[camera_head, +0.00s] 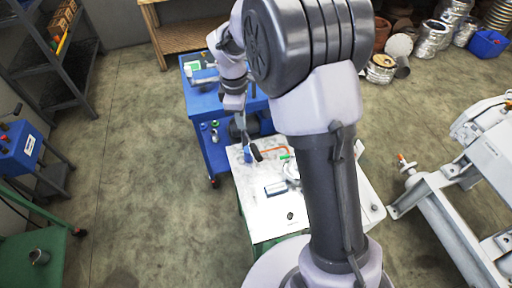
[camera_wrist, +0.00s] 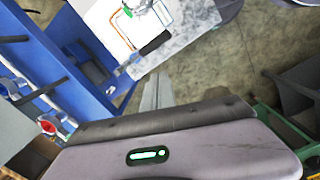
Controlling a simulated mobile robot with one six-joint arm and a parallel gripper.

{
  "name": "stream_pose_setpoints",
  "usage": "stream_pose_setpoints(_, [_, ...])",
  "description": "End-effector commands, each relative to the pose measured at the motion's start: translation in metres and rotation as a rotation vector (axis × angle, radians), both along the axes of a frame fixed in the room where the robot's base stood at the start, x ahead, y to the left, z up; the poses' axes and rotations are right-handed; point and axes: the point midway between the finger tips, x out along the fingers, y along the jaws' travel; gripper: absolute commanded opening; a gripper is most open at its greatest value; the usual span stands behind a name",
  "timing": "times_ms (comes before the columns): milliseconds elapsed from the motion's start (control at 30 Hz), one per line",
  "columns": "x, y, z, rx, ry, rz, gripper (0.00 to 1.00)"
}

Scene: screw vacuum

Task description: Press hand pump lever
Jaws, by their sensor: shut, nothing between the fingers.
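The hand pump lever with its black grip (camera_head: 257,153) is at the left back part of the white worktop (camera_head: 262,213). In the wrist view the black grip (camera_wrist: 155,43) lies slanted at the worktop's edge, with a metal pump part at its lower left end. My gripper (camera_head: 244,138) points down close to the lever in the head view. In the wrist view my gripper's grey fingers (camera_wrist: 156,88) are shut and empty, below the grip in the picture. A gap shows between fingers and grip there; I cannot tell their height difference.
A blue cart (camera_head: 214,150) stands against the worktop's far left side and shows in the wrist view. An orange tube (camera_head: 273,150) and a small box (camera_head: 276,188) are on the worktop. A white machine frame (camera_head: 450,210) stands right.

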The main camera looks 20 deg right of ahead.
Motion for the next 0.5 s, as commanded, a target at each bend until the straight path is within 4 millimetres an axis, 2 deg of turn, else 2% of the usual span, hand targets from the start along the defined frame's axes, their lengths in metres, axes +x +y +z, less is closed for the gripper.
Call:
stream_pose_setpoints(100, [0.001,-0.027,0.008,0.07,-0.047,-0.468,0.0])
stream_pose_setpoints(233, [0.003,-0.05,0.01,0.138,-0.079,-0.914,0.0])
stream_pose_setpoints(333, [0.003,-0.06,0.011,0.168,-0.089,-1.107,0.0])
stream_pose_setpoints(500, [0.004,-0.063,0.009,0.178,-0.092,-1.174,0.0])
